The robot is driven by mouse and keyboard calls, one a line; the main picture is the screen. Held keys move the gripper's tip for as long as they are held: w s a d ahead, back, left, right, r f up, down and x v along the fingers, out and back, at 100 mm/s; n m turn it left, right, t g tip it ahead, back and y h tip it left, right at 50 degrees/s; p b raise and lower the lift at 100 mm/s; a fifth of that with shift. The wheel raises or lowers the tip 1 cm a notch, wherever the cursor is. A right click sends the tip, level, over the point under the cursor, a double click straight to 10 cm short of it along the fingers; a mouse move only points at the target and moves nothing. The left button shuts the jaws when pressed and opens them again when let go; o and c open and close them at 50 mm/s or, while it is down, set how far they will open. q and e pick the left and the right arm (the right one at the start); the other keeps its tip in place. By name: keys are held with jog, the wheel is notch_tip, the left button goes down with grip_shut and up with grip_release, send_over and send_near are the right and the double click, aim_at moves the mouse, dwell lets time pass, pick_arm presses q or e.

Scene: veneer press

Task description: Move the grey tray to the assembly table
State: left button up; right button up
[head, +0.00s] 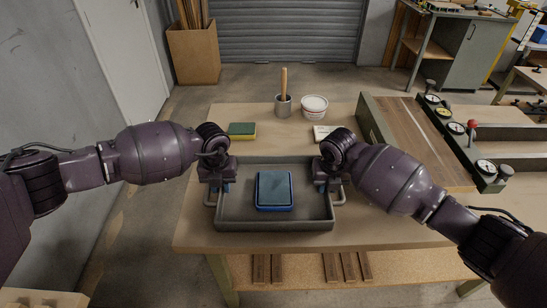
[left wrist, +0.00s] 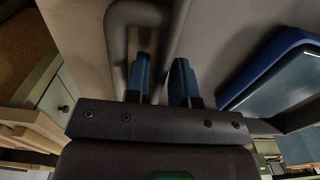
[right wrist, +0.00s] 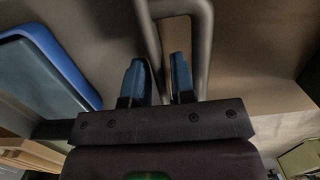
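The grey tray (head: 275,224) is level over the near part of the wooden bench; I cannot tell whether it touches the bench top. A blue block-like item with a grey-blue top (head: 274,190) lies in it. My left gripper (head: 217,187) is at the tray's left side and my right gripper (head: 329,186) at its right side, beside the bent handles. In the right wrist view the fingers (right wrist: 158,80) sit likewise beside the handle (right wrist: 204,50).
On the bench (head: 190,230) stand a yellow-green sponge (head: 242,130), a metal pot with a wooden handle (head: 283,105), a white tub (head: 314,107) and a pale pad (head: 323,132). A press with gauges (head: 457,128) stands at right. Floor is open at left.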

pick_arm(q)
jog(key=shift+o, duration=0.7)
jog(key=shift+r, duration=0.1)
pick_arm(e)
jog(key=shift+o, duration=0.7)
jog(key=shift+r, duration=0.1)
pick_arm(q)
notch_tip(320, 180, up, 12)
pick_arm(e)
notch_tip(320, 180, up, 12)
jog(key=s, duration=0.1)
jog(key=shift+s, duration=0.25)
